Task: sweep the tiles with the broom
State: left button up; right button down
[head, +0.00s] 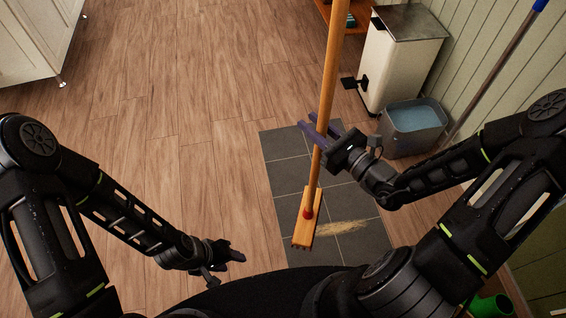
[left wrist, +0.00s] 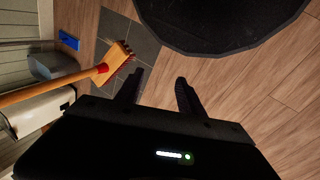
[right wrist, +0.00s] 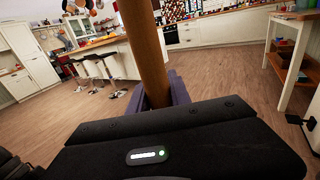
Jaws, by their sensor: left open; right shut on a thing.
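The broom (head: 328,92) has a long wooden handle, a red collar and a wooden head with dark bristles. It stands slightly tilted, head down, over the dark grey tiles (head: 284,176). I cannot tell whether the bristles touch them. My right gripper (head: 316,133) is shut on the handle above the head; the handle also shows in the right wrist view (right wrist: 146,50). A patch of tan debris (head: 342,227) lies on the tiles right of the broom head. My left gripper (head: 236,262) is open and empty, low and left of the tiles. The broom also shows in the left wrist view (left wrist: 45,90).
A grey bucket (head: 412,140) with bluish contents stands right of the tiles, below a white pedal bin (head: 398,65). A blue-tipped pole (head: 500,62) leans at the right wall. A green object (head: 490,306) sits at bottom right. Wooden floor (head: 170,120) on the left is clear.

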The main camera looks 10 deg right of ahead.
pick_arm(q)
jog(key=shift+o, duration=0.6)
jog(key=shift+f+b, duration=0.35)
jog(key=shift+f, duration=0.1)
jog(key=o, duration=0.6)
notch_tip(320, 180, down, 8)
jog(key=b, duration=0.7)
jog(key=shift+w+a+r+b, duration=0.15)
jog(key=shift+w+a+b, duration=0.1)
jog(key=shift+b, duration=0.1)
notch_tip(320, 180, down, 22)
jog(key=w+a+b, duration=0.1)
jog(key=b, duration=2.1)
jog(key=shift+w+a+t, duration=0.2)
jog(key=shift+w+t, duration=0.1)
pick_arm(e)
jog(key=w+a+f+n+g+y, duration=0.1)
jog(key=a+f+n+g+y, duration=0.1)
jog(key=f, duration=0.7)
jog(key=w+a+f+n+g+y, duration=0.1)
jog(key=a+f+n+g+y, duration=0.2)
jog(key=f, duration=0.7)
jog(key=shift+w+a+y, duration=0.35)
jog(key=shift+a+y, duration=0.15)
jog(key=shift+a, duration=0.6)
pick_arm(q)
jog(key=shift+r, duration=0.1)
